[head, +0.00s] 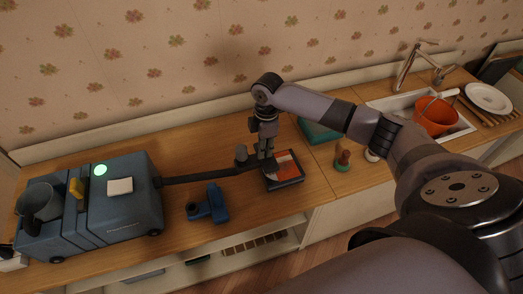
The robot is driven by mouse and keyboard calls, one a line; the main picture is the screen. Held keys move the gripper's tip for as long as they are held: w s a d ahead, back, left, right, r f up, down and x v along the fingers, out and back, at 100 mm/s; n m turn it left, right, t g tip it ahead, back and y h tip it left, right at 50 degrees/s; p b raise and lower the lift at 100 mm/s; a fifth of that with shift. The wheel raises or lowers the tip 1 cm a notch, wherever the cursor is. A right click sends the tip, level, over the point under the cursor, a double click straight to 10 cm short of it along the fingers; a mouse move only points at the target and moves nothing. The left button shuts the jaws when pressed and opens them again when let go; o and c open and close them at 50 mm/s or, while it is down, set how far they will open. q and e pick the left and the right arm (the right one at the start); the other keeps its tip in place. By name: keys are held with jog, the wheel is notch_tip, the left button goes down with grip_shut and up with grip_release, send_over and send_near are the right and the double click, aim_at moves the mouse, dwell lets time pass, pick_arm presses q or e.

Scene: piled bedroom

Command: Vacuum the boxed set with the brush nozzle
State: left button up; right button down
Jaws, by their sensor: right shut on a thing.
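The boxed set (288,168) lies flat on the wooden counter, dark at its edges with an orange and grey top. A blue-grey vacuum (125,205) stands at the left with a green light lit. Its dark hose (205,177) runs right to my right gripper (266,153). That gripper points down at the left part of the boxed set and is shut on the hose's nozzle end, which is mostly hidden by the fingers. The nozzle is over or against the set's upper left; I cannot tell whether it touches. My left gripper is not in view.
A blue attachment (208,205) and a small grey piece (241,153) stand near the hose. Right of the set are a teal box (318,131), a small green and brown item (343,161), and a sink with an orange bucket (435,116). The counter's front edge is close.

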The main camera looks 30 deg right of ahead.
jog(key=shift+w, duration=0.15)
jog(key=shift+p, duration=0.6)
notch_tip(320, 180, down, 2)
jog(key=shift+f+b, duration=0.2)
jog(key=shift+b, duration=0.55)
jog(key=shift+f+b, duration=0.3)
jog(key=shift+f, duration=0.5)
jog(key=shift+d, duration=0.25)
jog(key=d, duration=0.3)
jog(key=s+d, duration=0.1)
jog(key=d, duration=0.2)
jog(key=s+d+p, duration=0.1)
jog(key=d, duration=0.2)
jog(key=shift+s+d, duration=0.1)
jog(key=shift+s, duration=0.1)
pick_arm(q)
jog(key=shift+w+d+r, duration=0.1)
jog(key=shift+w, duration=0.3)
pick_arm(e)
jog(key=shift+s+d, duration=0.2)
jog(key=shift+d, duration=0.5)
